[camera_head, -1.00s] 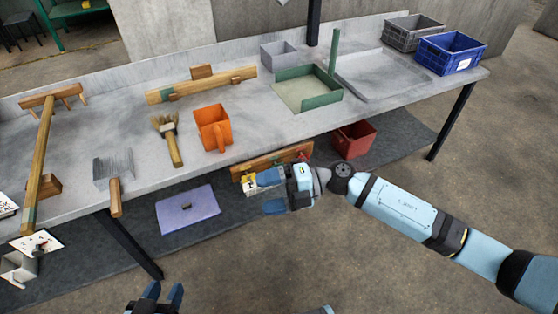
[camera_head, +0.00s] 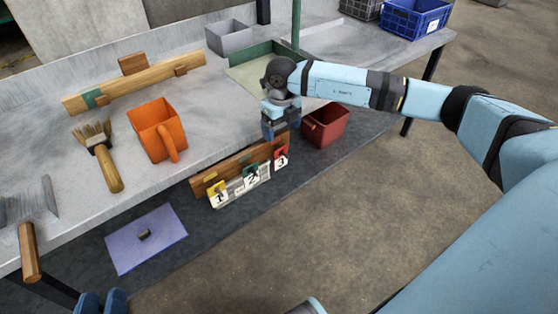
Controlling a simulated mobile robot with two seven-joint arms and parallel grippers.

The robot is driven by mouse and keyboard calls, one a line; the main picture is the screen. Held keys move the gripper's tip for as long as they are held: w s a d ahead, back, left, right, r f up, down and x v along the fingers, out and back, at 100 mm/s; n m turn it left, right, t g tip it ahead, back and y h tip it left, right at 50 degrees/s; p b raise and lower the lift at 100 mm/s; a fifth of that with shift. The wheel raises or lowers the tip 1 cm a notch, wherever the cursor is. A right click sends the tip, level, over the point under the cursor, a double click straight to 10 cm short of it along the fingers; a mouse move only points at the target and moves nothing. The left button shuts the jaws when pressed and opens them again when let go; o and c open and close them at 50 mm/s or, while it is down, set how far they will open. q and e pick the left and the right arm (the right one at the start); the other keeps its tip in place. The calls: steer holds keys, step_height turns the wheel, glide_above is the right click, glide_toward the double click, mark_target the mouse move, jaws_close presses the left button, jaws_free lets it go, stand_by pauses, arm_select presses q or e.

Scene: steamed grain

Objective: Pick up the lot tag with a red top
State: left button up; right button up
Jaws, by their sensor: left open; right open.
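Three numbered lot tags hang in a row on a wooden rack (camera_head: 205,180) below the table's front edge. The lot tag with a red top (camera_head: 281,155), marked 3, is at the right end. The green-topped tag (camera_head: 252,176), marked 2, is in the middle, and the yellow-topped tag (camera_head: 217,195), marked 1, is at the left. My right gripper (camera_head: 282,134) is open and empty, its fingers pointing down just above the red-topped tag and the rack's right end. My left gripper (camera_head: 102,300) is open at the bottom left edge, far from the tags.
A red bin (camera_head: 326,125) stands close right of the rack. The grey table (camera_head: 215,118) behind holds an orange scoop (camera_head: 160,130), a brush (camera_head: 103,160) and a green-walled tray (camera_head: 250,85). A purple mat (camera_head: 140,245) lies lower left. The floor in front is clear.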

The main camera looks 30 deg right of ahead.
step_height(320, 180, down, 3)
steer(key=shift+r, duration=0.15)
steer(key=b, duration=0.2)
glide_above(281, 158)
step_height(281, 158, down, 4)
steer(key=shift+w+f, duration=0.1)
steer(key=shift+f, duration=0.65)
steer(key=c, duration=1)
arm_select(q)
steer(key=r+t, duration=0.1)
steer(key=r, duration=0.1)
steer(key=d+r+h, duration=0.1)
steer(key=shift+s+d+r+t+h, duration=0.1)
steer(key=shift+s+r+t+h, duration=0.05)
steer(key=shift+r+t+h, duration=0.2)
